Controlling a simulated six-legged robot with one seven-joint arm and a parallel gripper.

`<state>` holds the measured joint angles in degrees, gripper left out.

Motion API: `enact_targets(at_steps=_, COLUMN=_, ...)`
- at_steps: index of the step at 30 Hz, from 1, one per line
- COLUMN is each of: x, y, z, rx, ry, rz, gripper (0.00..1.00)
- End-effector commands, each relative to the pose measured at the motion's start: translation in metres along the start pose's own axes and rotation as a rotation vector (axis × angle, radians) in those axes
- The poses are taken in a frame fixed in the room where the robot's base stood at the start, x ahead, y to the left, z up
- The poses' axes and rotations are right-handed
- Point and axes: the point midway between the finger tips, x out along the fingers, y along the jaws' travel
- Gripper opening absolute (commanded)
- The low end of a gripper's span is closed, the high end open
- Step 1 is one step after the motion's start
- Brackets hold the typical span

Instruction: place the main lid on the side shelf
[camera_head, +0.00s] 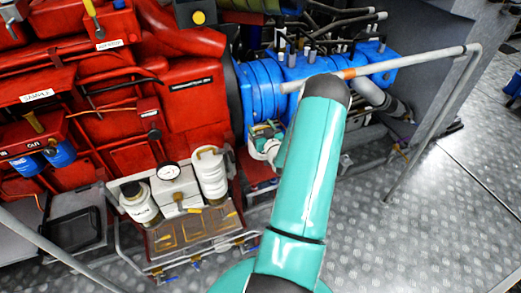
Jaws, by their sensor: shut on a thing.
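My teal arm reaches up from the bottom middle and bends over at its top. My gripper (266,143) shows only in part, left of the arm, low in front of the blue ribbed housing. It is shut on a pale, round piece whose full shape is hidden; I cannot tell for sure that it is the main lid. A brownish shelf-like tray (166,243) with shallow compartments juts out at the lower front of the red engine, left of and below my gripper. I cannot tell whether it is the side shelf.
A grey handrail (430,57) crosses at right. The metal floor (440,230) at lower right is clear.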

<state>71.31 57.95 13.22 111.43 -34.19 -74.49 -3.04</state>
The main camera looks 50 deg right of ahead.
Motion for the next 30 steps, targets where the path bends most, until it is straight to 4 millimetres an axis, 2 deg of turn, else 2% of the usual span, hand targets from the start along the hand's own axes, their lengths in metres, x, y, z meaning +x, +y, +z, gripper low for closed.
enact_targets(at_steps=1, x=-0.001, y=-0.001, z=0.012, rx=0.004, ry=-0.003, rz=0.0, gripper=0.16)
enact_targets(at_steps=3, x=-0.001, y=-0.001, z=0.023, rx=0.003, ry=-0.002, rz=0.0, gripper=0.16)
enact_targets(at_steps=10, x=-0.001, y=0.0, z=0.045, rx=0.002, ry=0.0, rz=0.001, gripper=0.16)
enact_targets(at_steps=16, x=0.0, y=0.0, z=0.073, rx=0.002, ry=-0.001, rz=0.001, gripper=0.16)
enact_targets(at_steps=29, x=0.003, y=-0.001, z=0.081, rx=0.001, ry=0.0, rz=-0.001, gripper=0.16)
enact_targets(at_steps=30, x=0.002, y=-0.001, z=0.081, rx=0.001, ry=-0.001, rz=0.0, gripper=0.71)
